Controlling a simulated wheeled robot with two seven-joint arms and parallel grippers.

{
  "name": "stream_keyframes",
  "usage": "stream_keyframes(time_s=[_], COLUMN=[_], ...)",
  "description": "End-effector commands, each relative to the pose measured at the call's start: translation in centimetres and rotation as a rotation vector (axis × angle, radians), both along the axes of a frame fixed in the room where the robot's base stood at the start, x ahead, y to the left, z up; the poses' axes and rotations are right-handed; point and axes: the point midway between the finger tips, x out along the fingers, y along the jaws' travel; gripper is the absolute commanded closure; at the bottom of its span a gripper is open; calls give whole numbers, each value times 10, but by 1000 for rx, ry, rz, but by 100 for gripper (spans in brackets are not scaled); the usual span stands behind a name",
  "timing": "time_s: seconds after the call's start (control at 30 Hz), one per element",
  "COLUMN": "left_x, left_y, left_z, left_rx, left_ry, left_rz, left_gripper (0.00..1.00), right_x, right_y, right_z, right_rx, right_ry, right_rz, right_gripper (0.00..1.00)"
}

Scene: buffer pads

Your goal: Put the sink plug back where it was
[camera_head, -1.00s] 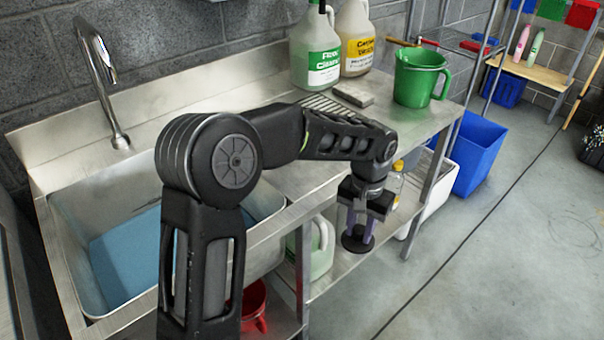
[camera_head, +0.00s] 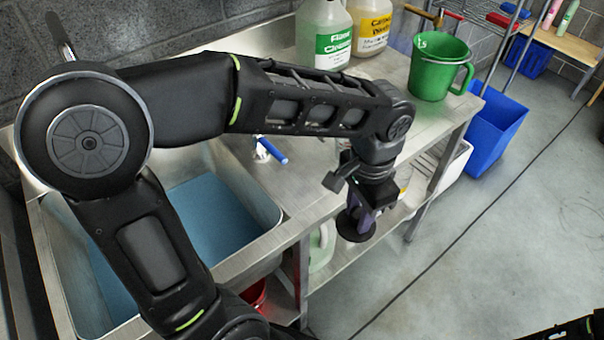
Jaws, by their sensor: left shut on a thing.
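My left gripper (camera_head: 362,208) is shut on the black round sink plug (camera_head: 352,228), which hangs flat below the fingers. It is in front of the counter's front edge, above the lower shelf and to the right of the sink. The steel sink (camera_head: 248,190) is at the left with blue water (camera_head: 205,215) in it. My left arm crosses over the sink and hides much of it, most of the faucet (camera_head: 60,38) and any drain.
A green mug (camera_head: 432,70) and two jugs (camera_head: 322,35) (camera_head: 370,25) stand at the back of the counter (camera_head: 310,185). A blue-handled item (camera_head: 270,150) lies beside the sink. A blue bin (camera_head: 497,130) stands on the floor at right. The floor in front is clear.

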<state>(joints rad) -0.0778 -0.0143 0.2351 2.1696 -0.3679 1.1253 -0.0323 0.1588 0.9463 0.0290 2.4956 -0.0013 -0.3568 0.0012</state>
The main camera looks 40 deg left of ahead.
Motion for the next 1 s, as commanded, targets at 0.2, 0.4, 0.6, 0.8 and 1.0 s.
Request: stream_keyframes(time_s=[0.2, 0.4, 0.6, 0.8, 1.0], left_x=[13, 30, 42, 47, 47], left_y=[43, 100, 142, 153, 153], left_z=[3, 4, 2, 1, 0], left_rx=[-1, 1, 1, -1, -1], left_ry=[0, 1, 1, -1, -1], left_rz=[9, 9, 5, 0, 0], left_gripper=[100, 100, 100, 100, 100], right_x=[0, 0, 0, 0, 0], right_y=[0, 0, 0, 0, 0], right_z=[12, 26, 35, 36, 36], right_rx=[0, 0, 0, 0, 0], right_ry=[0, 1, 1, 1, 2], right_rz=[0, 1, 2, 2, 1], right_gripper=[22, 22, 22, 22, 22])
